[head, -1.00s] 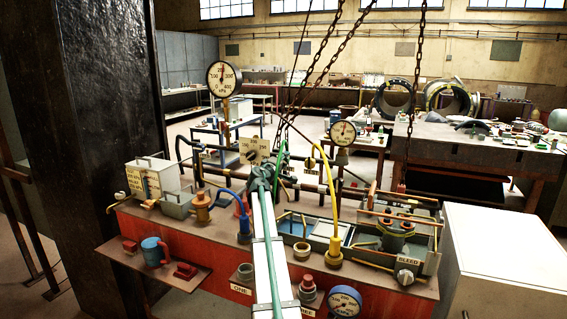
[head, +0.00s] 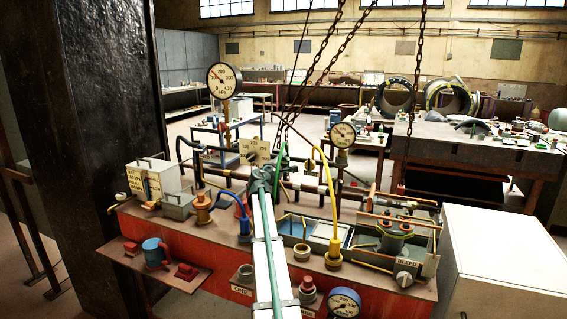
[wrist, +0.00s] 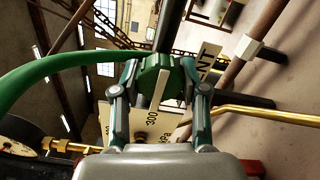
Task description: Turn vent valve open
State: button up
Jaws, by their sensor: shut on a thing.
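The vent valve's green knob (wrist: 153,88) is between the two fingers of my gripper (wrist: 160,98) in the wrist view. A pale bar shows on the knob's face. A label ending in "NT" (wrist: 207,62) is just beside it, partly hidden. In the head view my gripper (head: 262,180) is at the pipework behind the red bench, and my arm hides most of the valve. The large gauge (head: 224,80) stands at the upper left, its needle pointing up and left. A smaller gauge (head: 342,135) is to the right.
A green hose (wrist: 62,66) arches close by my gripper on the left. A yellow hose (head: 328,190) and a blue hose (head: 236,203) stand on either side of my arm. A numbered plate (head: 252,150) is behind my gripper. Chains (head: 325,65) hang above the pipes.

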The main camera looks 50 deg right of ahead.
dwell(0.3)
jog(key=o, duration=1.1)
jog(key=shift+o, duration=0.2)
jog(key=v, duration=1.2)
